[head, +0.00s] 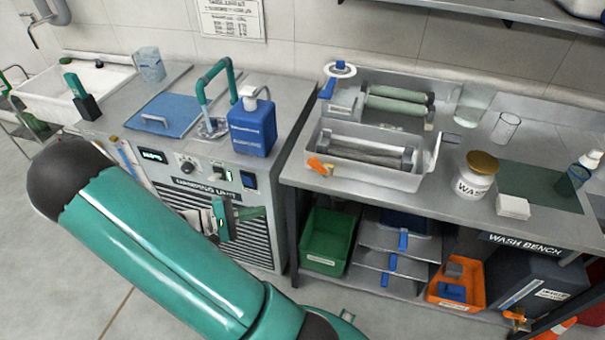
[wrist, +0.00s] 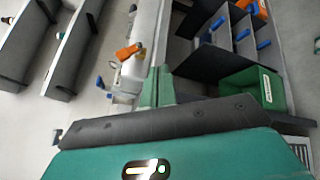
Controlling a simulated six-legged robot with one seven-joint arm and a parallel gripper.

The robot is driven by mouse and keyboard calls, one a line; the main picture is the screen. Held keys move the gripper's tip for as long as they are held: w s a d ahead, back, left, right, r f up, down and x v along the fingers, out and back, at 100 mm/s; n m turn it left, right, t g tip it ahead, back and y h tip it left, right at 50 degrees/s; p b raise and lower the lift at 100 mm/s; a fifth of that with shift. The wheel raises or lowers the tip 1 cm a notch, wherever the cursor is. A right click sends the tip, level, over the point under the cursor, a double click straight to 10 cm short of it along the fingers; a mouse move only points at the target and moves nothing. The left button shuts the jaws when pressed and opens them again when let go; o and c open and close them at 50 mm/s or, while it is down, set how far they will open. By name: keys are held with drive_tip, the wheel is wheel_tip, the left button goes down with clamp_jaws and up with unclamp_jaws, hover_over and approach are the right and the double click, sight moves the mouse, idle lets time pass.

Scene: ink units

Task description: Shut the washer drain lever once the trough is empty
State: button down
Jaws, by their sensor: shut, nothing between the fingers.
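The metal washer trough (head: 345,175) sits on the bench, with grey rollers lying in it. Whether liquid is in it cannot be told. An orange lever (head: 318,165) is at its front left corner; it also shows in the wrist view (wrist: 128,52), beyond and left of my fingers. My gripper (head: 258,212) is in front of the washing unit, left of and below the lever, and apart from it. In the wrist view my gripper (wrist: 157,72) is shut and empty. My arm hides part of the floor and washing unit's left side.
Under the bench are a green bin (head: 325,240), shelves with blue handles and an orange bin (head: 458,272). A blue bottle (head: 252,128) stands on the washing unit. A white jar (head: 474,178) stands right of the trough. Floor in front is free.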

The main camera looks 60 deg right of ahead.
sight(295, 179)
drive_tip(key=d+f+n+t+h, duration=0.2)
drive_tip(key=d+f+n+h, duration=0.3)
drive_tip(key=h, duration=0.5)
drive_tip(key=shift+d+f, duration=0.15)
drive_tip(key=shift+d, duration=0.95)
drive_tip(key=shift+s, duration=0.1)
drive_tip(key=x, duration=1)
drive_tip(key=shift+d, duration=0.1)
drive_tip(key=shift+s+r, duration=0.95)
drive_tip(key=shift+r, duration=0.05)
drive_tip(key=shift+s+d+r, duration=0.1)
drive_tip(key=shift+s+r, duration=0.3)
